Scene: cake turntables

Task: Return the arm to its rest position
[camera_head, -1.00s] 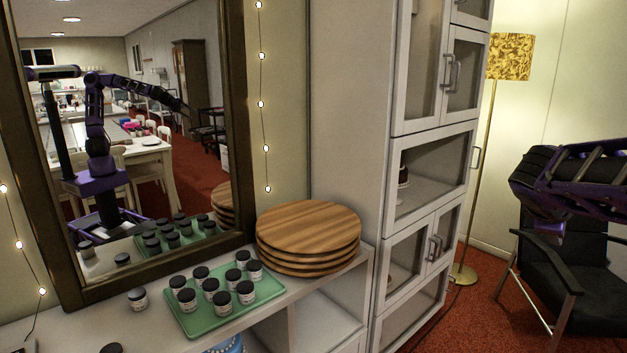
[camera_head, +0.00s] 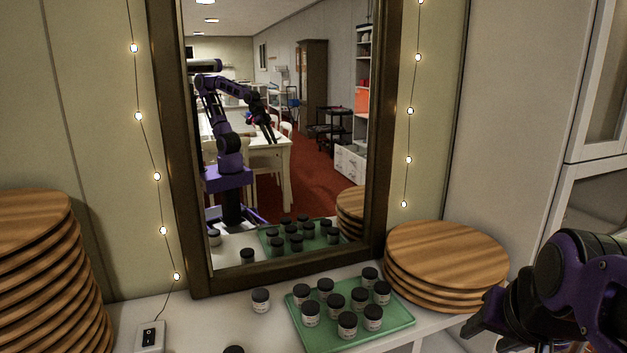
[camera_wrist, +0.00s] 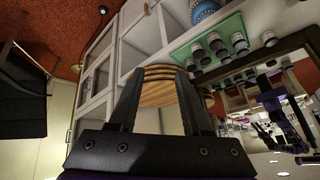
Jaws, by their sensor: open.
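My gripper (camera_head: 474,326) is at the lower right of the head view, beside the front right of the shelf top, with my purple and black arm (camera_head: 590,290) reaching in from the right edge. In the wrist view my gripper (camera_wrist: 160,72) shows two dark fingers spread apart with nothing between them. Beyond the fingers lies a stack of round wooden boards (camera_wrist: 158,92), apart from them as far as I can tell. My arm also shows reflected in the mirror (camera_head: 283,150).
A green tray (camera_head: 400,318) with several dark-lidded jars stands on the white shelf top, left of the wooden boards (camera_head: 446,252). A taller board stack (camera_head: 35,265) is at far left. A pale cabinet (camera_head: 590,200) stands right. The wrist view shows a dark chair (camera_wrist: 20,105).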

